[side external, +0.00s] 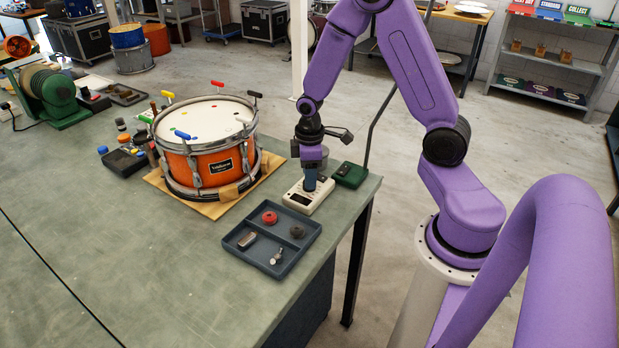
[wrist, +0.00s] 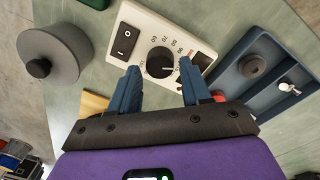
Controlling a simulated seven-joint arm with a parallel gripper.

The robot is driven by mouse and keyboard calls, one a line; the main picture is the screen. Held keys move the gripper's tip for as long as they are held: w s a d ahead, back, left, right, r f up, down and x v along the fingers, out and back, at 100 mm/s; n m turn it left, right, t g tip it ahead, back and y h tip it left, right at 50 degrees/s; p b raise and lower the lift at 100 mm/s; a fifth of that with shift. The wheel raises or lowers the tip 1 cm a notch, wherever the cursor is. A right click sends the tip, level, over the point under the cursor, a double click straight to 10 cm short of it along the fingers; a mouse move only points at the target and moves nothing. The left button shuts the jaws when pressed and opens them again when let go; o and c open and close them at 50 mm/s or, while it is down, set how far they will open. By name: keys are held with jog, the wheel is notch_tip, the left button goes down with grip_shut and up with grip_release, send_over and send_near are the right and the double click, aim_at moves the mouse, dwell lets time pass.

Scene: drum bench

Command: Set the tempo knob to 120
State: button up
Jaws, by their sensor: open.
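The tempo box, a cream-white case (side external: 308,196), sits near the bench's right corner; it also shows in the wrist view (wrist: 143,22). Its round black tempo knob (wrist: 160,62) has a white pointer mark directed right and slightly down. Printed numbers including 60, 70, 80 and 90 curve above and right of the knob; the number at the pointer is too small to read. My gripper (wrist: 159,68) is open, its blue fingers on either side of the knob. Contact with the knob cannot be told. In the side view my gripper (side external: 310,183) points down over the box.
A black rocker switch (wrist: 125,40) is on the box. A blue-grey tray (side external: 247,249) with small parts lies close to the box. A dark green box (side external: 350,174) is on the other side. A grey cylinder (wrist: 60,62) stands nearby. An orange drum (side external: 205,165) sits further left.

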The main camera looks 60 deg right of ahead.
jog(key=shift+f, duration=0.9)
jog(key=c, duration=0.8)
jog(key=shift+o, duration=0.2)
jog(key=shift+m, duration=0.3)
jog(key=m, duration=0.9)
jog(key=shift+m+g, duration=0.3)
jog(key=shift+m, duration=0.1)
